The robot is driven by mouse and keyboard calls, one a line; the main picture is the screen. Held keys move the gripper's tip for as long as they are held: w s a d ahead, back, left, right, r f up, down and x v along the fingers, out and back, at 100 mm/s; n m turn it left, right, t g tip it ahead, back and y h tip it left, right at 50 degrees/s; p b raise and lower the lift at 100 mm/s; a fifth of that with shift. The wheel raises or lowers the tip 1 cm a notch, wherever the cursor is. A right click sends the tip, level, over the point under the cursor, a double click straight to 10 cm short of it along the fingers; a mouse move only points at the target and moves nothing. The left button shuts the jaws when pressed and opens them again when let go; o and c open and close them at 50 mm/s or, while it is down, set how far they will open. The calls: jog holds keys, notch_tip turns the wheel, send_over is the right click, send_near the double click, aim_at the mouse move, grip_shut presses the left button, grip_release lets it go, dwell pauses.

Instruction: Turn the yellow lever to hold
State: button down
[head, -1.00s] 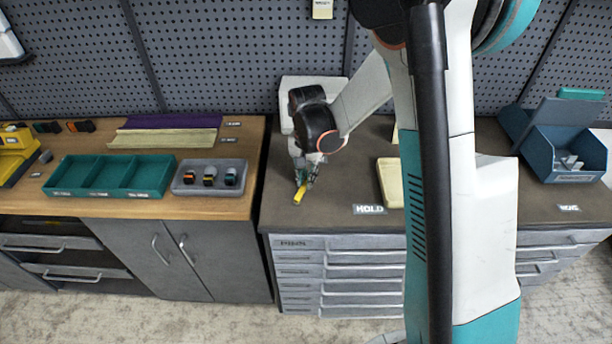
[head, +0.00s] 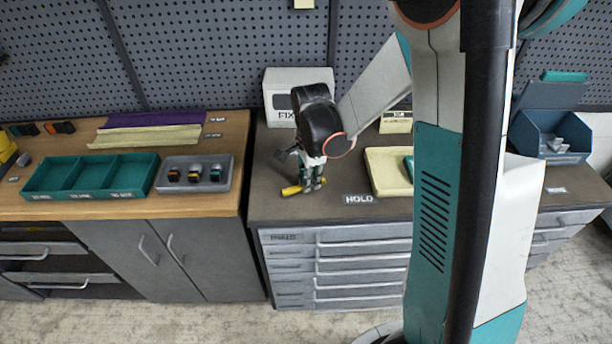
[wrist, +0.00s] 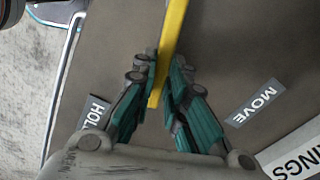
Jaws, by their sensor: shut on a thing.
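The yellow lever (head: 291,190) is a bar low over the dark counter, showing just left of my fingers in the head view. My gripper (head: 313,186) points down at it near the counter's front. In the wrist view the lever (wrist: 171,38) runs from the top edge down between the two teal fingers of my gripper (wrist: 164,80), which are shut on it near its end. The HOLD label (head: 359,199) lies to the right of my gripper in the head view. In the wrist view the HOLD label (wrist: 95,112) is left of the fingers, partly covered, and the MOVE label (wrist: 253,103) is right.
A cream tray (head: 374,160) stands right of my gripper, and a white box (head: 273,84) marked FIX stands behind. A blue bin (head: 519,131) is at the right. On the wooden counter left are a teal tray (head: 28,192) and a grey tray (head: 230,182).

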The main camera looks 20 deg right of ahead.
jog(key=shift+s+a+m, duration=0.1)
jog(key=shift+s+m, duration=0.5)
jog(key=shift+m, duration=0.35)
jog(key=shift+s+a+m, duration=0.1)
jog(key=shift+s+m, duration=0.45)
jog(key=shift+m, duration=0.4)
jog(key=c, duration=1.6)
grip_release()
notch_tip(320, 180, up, 12)
jog(key=shift+s, duration=0.1)
